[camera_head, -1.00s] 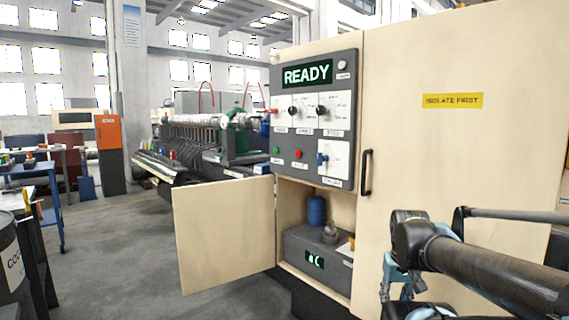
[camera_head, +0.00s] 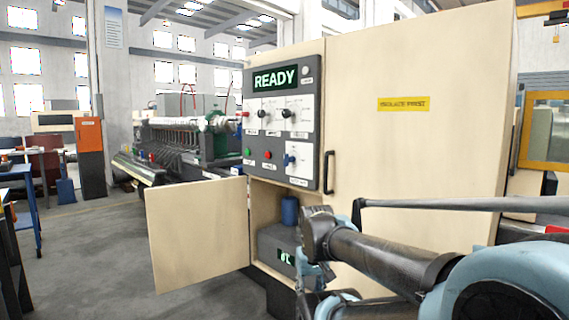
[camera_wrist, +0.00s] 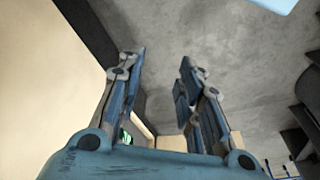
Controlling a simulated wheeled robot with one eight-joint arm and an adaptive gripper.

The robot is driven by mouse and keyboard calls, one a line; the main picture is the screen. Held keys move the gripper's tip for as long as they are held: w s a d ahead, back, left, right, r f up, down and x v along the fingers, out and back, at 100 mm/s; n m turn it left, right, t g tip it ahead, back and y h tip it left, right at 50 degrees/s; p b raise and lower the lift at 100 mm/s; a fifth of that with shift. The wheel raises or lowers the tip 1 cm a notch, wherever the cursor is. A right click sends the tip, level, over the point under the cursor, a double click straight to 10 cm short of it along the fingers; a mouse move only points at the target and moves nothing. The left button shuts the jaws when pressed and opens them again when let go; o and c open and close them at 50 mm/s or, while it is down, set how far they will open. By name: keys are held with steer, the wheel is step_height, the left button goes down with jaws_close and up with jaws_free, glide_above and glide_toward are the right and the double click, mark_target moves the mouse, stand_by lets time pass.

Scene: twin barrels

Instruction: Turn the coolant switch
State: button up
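The dark control panel (camera_head: 282,125) on the cream cabinet reads READY. It carries two black knobs, a red knob, green and red buttons, and a blue-handled switch (camera_head: 289,160) on a white plate at its lower right. The labels are too small to read, so I cannot tell which control is the coolant switch. My gripper (camera_wrist: 162,72) is open and empty, its two fingers well apart over grey floor in the wrist view. In the head view my gripper is low, in front of the cabinet's lower opening and below the panel, apart from the controls.
The cabinet's lower door (camera_head: 197,232) stands open to the left. Inside the opening are a blue cylinder (camera_head: 289,210) and a grey box (camera_head: 278,250) with a green display. A black handle (camera_head: 327,172) sits right of the panel. Floor at the left is free.

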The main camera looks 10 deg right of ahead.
mark_target(284, 159)
steer(key=w+d+r+n+t+h, duration=0.25)
steer(key=w+r+n+h, duration=0.65)
steer(key=w+r+n, duration=0.8)
steer(key=w+a+r+n+t+h, duration=0.6)
steer(key=w+a+r+n, duration=0.2)
steer(key=w+a+r, duration=0.8)
steer(key=x, duration=0.5)
steer(key=f+x, duration=0.1)
steer(key=x, duration=1.1)
steer(key=shift+w+a+f, duration=0.15)
steer(key=shift+w+f, duration=0.25)
jaws_close()
